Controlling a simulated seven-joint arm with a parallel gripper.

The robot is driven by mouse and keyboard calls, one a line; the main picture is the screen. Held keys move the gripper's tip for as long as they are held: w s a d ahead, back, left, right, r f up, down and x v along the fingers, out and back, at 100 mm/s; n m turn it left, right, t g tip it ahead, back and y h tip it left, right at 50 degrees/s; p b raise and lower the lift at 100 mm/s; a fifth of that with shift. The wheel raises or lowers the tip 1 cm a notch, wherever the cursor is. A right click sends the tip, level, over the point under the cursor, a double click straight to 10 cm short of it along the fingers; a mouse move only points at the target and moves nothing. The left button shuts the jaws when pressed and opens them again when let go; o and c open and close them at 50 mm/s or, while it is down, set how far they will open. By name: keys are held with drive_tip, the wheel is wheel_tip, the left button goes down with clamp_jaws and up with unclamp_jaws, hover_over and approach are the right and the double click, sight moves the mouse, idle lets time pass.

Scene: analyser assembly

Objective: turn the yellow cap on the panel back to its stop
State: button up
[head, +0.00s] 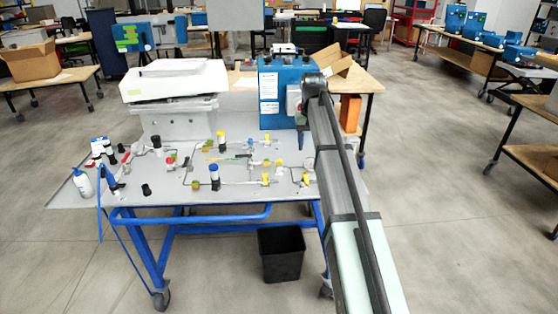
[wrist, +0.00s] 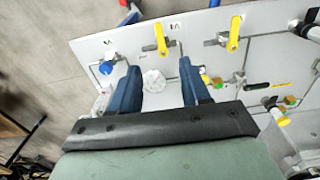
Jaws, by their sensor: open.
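The panel (head: 235,195) is a light grey board on a blue-framed cart. Several yellow parts sit on it, and I cannot tell for sure which is the yellow cap. In the wrist view two yellow lever-like pieces (wrist: 161,39) (wrist: 233,34) stand on metal fittings, and a yellow-topped white cylinder (wrist: 283,121) shows at the right. My gripper (wrist: 160,66) is open with two blue fingers. Between them I see a whitish, faceted round knob (wrist: 153,81), apart from both fingers. In the head view my gripper (head: 301,138) hangs over the panel's right side.
A blue box unit (head: 285,95) and a white device (head: 175,80) stand at the back of the cart. Metal tubing and fittings crowd the panel. A squeeze bottle (head: 83,183) stands at the left edge. A black bin (head: 282,252) is on the floor.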

drive_tip(key=shift+o, duration=0.3)
drive_tip(key=shift+a, duration=0.3)
drive_tip(key=n, duration=1.1)
hover_over(279, 159)
drive_tip(key=f, duration=0.2)
wheel_tip(279, 159, down, 13)
drive_tip(key=shift+s+r, duration=0.15)
clamp_jaws()
